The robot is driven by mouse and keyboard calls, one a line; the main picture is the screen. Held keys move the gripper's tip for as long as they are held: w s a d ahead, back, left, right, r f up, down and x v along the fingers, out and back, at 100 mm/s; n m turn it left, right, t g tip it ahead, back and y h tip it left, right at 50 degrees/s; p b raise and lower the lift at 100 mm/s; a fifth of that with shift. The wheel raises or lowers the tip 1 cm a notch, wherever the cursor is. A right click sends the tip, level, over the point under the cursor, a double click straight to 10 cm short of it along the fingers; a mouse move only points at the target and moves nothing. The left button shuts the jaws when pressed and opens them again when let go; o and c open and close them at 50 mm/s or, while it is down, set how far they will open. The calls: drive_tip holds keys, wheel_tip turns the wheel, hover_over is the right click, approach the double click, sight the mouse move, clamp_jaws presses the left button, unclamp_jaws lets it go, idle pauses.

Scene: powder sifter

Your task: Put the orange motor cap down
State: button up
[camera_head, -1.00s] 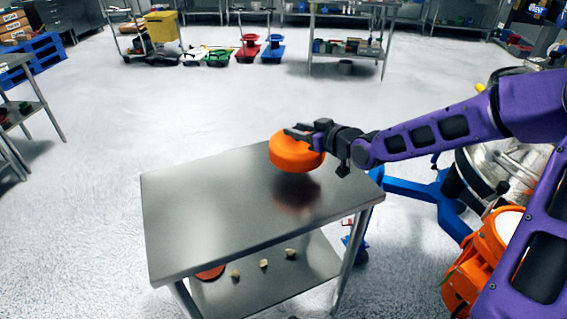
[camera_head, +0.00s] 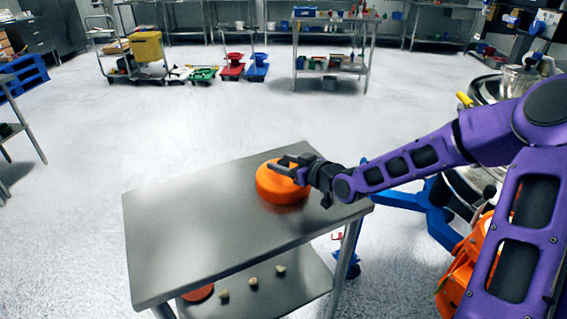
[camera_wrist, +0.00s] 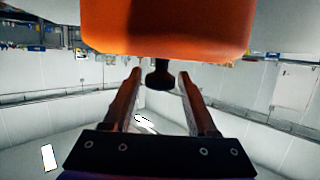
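The orange motor cap (camera_head: 283,187) is a thick round disc at the right back part of the grey metal table (camera_head: 190,225). It sits flat on the tabletop or very close above it; its reflection begins right at its lower edge. My gripper (camera_head: 284,164) is at the top of the cap, coming in from the right. In the wrist view, the orange cap (camera_wrist: 165,28) fills the upper middle. A dark knob (camera_wrist: 160,76) stands out from it between my two fingers, with narrow gaps on both sides, so the fingers look open around it.
The lower shelf (camera_head: 250,300) holds a flat orange-red disc (camera_head: 198,293) and several small pale pieces. The tabletop left of the cap is bare. An orange machine (camera_head: 462,262) and blue floor frame (camera_head: 430,212) stand to the right.

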drive_tip(key=shift+o, duration=0.6)
drive_tip(key=shift+r, duration=0.25)
drive_tip(key=p+v, duration=0.3)
drive_tip(key=v, duration=0.9)
drive_tip(key=shift+f, duration=0.1)
